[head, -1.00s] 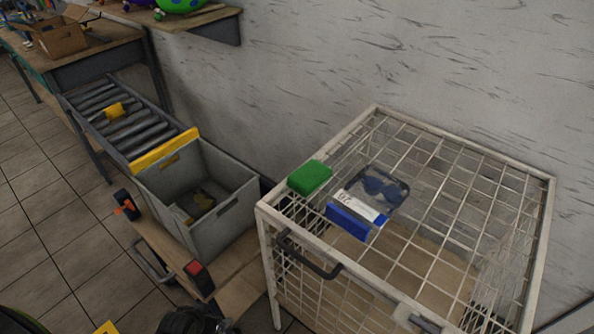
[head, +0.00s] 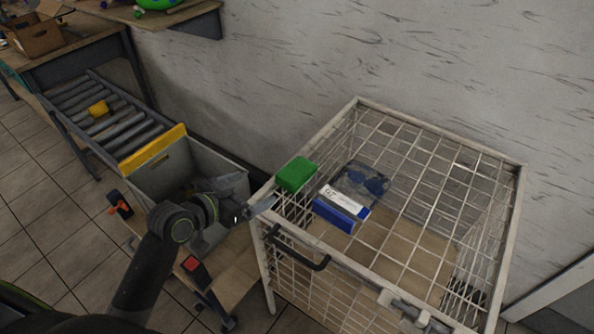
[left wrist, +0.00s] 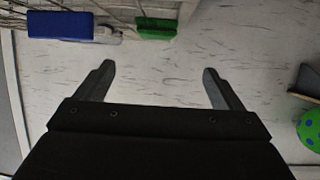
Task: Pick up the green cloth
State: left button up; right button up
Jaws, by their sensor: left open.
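The green cloth (head: 296,174) is a folded block lying on the left corner of the white wire cage top. It also shows in the left wrist view (left wrist: 156,28) at the top, beyond the fingertips. My left gripper (head: 262,207) is just in front of and to the left of the cloth, near the cage's corner, apart from it. In the left wrist view its two fingers (left wrist: 157,78) are spread wide with nothing between them. My right gripper is not seen.
A blue and white box (head: 341,207) lies on the wire cage (head: 440,190) right beside the cloth. A black handle (head: 297,249) sticks out from the cage front. A grey bin (head: 152,183) with a yellow rim stands left, below the arm. A roller conveyor (head: 108,118) is behind it.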

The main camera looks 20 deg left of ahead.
aim_at(286, 179)
pick_arm(q)
jog(key=p+x, duration=0.1)
jog(key=x, duration=0.7)
jog(key=shift+w+d+f, duration=0.1)
jog(key=shift+w+f, duration=0.1)
jog(key=shift+w+d+f+p, duration=0.3)
jog(key=shift+w+d+p, duration=0.15)
jog(key=shift+p, duration=0.15)
jog(key=x, duration=0.3)
jog(key=shift+s+d+f+p, duration=0.15)
jog(key=shift+s+f+p, duration=0.1)
jog(key=shift+p, duration=0.15)
jog(key=shift+w+d+f, duration=0.15)
jog(key=shift+w+f, duration=0.15)
jog(key=shift+w, duration=0.2)
jog(key=c, duration=1.1)
jog(key=shift+o, duration=0.2)
notch_tip(286, 179, up, 10)
jog(key=shift+r+b, duration=0.1)
jog(key=shift+b, duration=0.3)
